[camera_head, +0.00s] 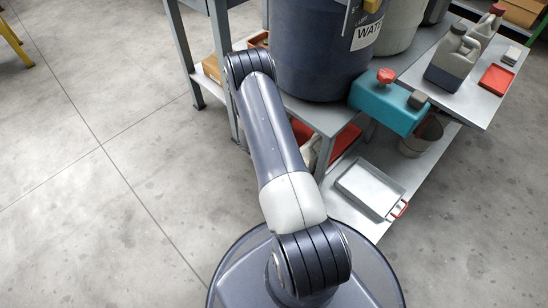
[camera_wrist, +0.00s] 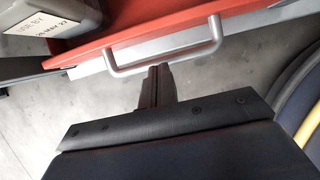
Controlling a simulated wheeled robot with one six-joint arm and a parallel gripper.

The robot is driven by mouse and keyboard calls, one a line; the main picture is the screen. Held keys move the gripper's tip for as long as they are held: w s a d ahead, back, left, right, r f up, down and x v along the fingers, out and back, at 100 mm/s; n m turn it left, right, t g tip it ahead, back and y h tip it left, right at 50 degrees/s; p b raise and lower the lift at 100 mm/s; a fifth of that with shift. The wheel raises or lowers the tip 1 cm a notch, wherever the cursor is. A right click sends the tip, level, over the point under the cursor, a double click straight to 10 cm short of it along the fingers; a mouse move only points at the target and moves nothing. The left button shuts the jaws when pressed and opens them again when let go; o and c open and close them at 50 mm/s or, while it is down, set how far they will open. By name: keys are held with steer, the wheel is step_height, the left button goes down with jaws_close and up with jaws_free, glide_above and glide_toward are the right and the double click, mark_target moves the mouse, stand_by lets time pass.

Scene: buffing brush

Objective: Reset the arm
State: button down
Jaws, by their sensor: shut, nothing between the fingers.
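My gripper (camera_wrist: 157,72) shows in the wrist view, its dark fingers shut together with nothing between them. Its tips are at a silver bar handle (camera_wrist: 160,55) fixed along the edge of a red tray or panel (camera_wrist: 185,40). The tips overlap the handle in the picture; I cannot tell whether they touch it. In the head view my arm reaches up from my round base to the workbench, and my gripper is hidden there.
A dark blue barrel (camera_head: 315,60) labelled WATER stands on the bench by my arm. A teal container (camera_head: 385,103), a grey jug (camera_head: 452,62) and a red tray (camera_head: 496,79) are to its right. A metal tray (camera_head: 370,188) lies low.

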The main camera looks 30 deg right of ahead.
steer(key=p+v, duration=0.4)
steer(key=v, duration=0.6)
steer(key=shift+a, duration=0.25)
steer(key=shift+s, duration=0.1)
steer(key=w+d+f+b, duration=0.1)
steer(key=d+f+b, duration=0.2)
steer(key=d+f, duration=0.4)
steer(key=shift+x, duration=1.2)
steer(key=shift+w+a, duration=0.1)
steer(key=shift+w, duration=0.1)
